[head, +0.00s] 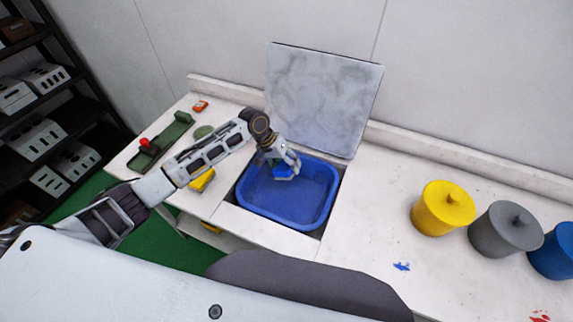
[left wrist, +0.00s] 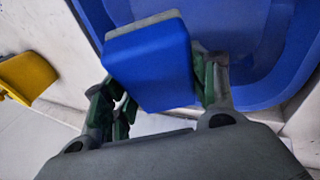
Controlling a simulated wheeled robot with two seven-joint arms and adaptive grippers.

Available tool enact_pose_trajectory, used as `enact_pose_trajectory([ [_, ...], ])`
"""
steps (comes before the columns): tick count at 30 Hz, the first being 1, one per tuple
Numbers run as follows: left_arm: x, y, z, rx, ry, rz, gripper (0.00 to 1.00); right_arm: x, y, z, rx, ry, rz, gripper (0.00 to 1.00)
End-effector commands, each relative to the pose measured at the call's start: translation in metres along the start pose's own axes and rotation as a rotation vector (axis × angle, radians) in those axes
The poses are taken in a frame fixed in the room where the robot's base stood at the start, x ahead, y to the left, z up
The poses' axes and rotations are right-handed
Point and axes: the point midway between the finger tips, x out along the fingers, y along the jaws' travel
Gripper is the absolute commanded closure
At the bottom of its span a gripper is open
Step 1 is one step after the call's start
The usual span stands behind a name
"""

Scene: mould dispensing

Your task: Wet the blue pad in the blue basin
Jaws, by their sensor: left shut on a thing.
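The blue basin (head: 290,205) sits in a cut-out of the white counter, in the middle of the head view. My left gripper (head: 283,163) is over the back left part of the basin, pointing down. It is shut on the blue pad (left wrist: 152,62), which has a grey layer on its far side. The pad also shows small in the head view (head: 284,173), partly hidden by the fingers. In the left wrist view the basin (left wrist: 245,35) lies behind the pad. I cannot tell whether the pad touches the basin. My right gripper is not in view.
A grey marbled panel (head: 322,98) stands upright behind the basin. Yellow (head: 443,210), grey (head: 504,231) and blue (head: 556,252) lidded pots stand to the right. A yellow thing (head: 202,181) and a green tool (head: 166,140) lie left. The counter right of the basin is mostly clear.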

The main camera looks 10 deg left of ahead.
Motion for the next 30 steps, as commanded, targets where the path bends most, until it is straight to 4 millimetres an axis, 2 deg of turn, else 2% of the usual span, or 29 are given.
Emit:
enact_pose_trajectory([
  [3,0.009,-0.004,0.001,0.0,0.0,0.0,0.61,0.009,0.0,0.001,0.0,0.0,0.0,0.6],
  [20,0.035,-0.016,0.004,0.001,0.001,0.0,0.61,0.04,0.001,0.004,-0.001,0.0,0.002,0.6],
  [30,0.051,-0.024,0.007,0.0,0.0,0.0,0.61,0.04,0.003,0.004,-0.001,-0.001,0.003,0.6],
])
